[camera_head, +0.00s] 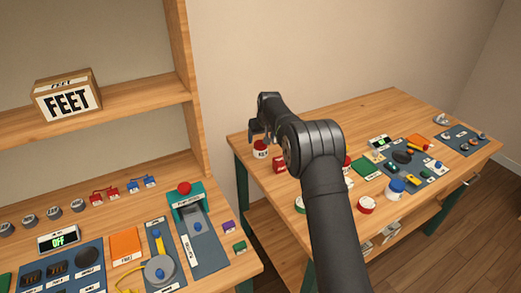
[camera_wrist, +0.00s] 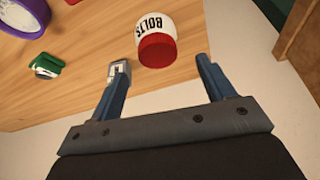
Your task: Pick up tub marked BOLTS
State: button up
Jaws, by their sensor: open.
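The tub marked BOLTS (camera_wrist: 155,22) is white with black lettering and a red lid (camera_wrist: 157,50). In the wrist view it is at top centre, just beyond and between the fingertips. My gripper (camera_wrist: 163,68) is open and empty, with its two blue-grey fingers apart and bare table between them. In the head view a small white and red tub (camera_head: 261,150), probably the same one, stands near the left corner of the right-hand table. My gripper (camera_head: 261,134) is close above it there and partly covers it. Its label is too small to read in that view.
The right-hand table (camera_head: 345,117) has clear wood behind my arm. A red box (camera_head: 279,164) stands near the tub. A purple round thing (camera_wrist: 28,14) and a green object (camera_wrist: 42,67) are left in the wrist view. A shelf unit (camera_head: 185,70) stands left of the table.

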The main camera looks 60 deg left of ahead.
aim_at(260, 143)
jog(key=shift+x, duration=2.55)
jog(key=shift+w, duration=0.2)
jog(key=shift+c, duration=0.2)
jog(key=shift+r, duration=0.1)
jog(key=c, duration=1.1)
